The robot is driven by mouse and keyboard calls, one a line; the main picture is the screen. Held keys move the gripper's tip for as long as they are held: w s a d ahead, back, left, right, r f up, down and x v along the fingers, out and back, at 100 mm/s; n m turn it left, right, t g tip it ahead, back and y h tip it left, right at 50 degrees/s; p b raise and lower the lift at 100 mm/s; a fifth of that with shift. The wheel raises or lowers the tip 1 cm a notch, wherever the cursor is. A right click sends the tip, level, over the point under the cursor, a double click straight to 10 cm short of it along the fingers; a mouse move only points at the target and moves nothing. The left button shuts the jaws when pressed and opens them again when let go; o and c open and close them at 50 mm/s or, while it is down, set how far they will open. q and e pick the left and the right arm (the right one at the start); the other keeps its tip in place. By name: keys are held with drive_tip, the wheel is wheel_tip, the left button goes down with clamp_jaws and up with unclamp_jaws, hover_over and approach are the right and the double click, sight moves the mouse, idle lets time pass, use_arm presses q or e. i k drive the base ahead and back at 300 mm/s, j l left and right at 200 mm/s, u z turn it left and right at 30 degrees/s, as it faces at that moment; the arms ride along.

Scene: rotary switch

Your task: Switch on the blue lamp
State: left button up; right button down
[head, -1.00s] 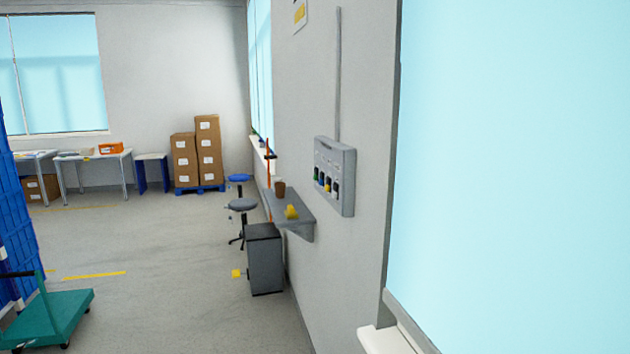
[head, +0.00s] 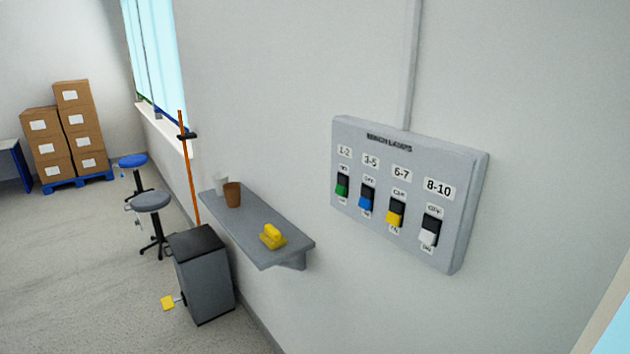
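A grey switch panel (head: 405,245) is on the wall at the right of the head view, headed what looks like "BENCH LAMPS". The blue switch (head: 367,197) is second from the left, under the label "3-5". The green switch (head: 342,186) is to its left, under "1-2". The yellow switch (head: 396,213) is to its right, under "6-7", then the white switch (head: 430,232), under "8-10". The small words around each switch are too blurred to read surely. No lamp shows. Neither gripper is in view.
A grey wall shelf (head: 240,230) left of the panel holds a brown cup (head: 232,195), a pale cup (head: 221,184) and a yellow object (head: 271,237). Below stands a grey bin (head: 203,276) with a yellow pedal. Two stools (head: 150,203) and stacked boxes (head: 72,140) are farther back.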

sight(365, 202)
drive_tip(key=i+j+z, duration=0.1)
drive_tip(key=i+j, duration=0.15)
drive_tip(key=j, duration=0.15)
drive_tip(key=i+j, duration=0.25)
drive_tip(key=j, duration=0.15)
drive_tip(key=i+j+z, duration=0.15)
drive_tip(key=j, duration=0.25)
drive_tip(key=i, duration=0.1)
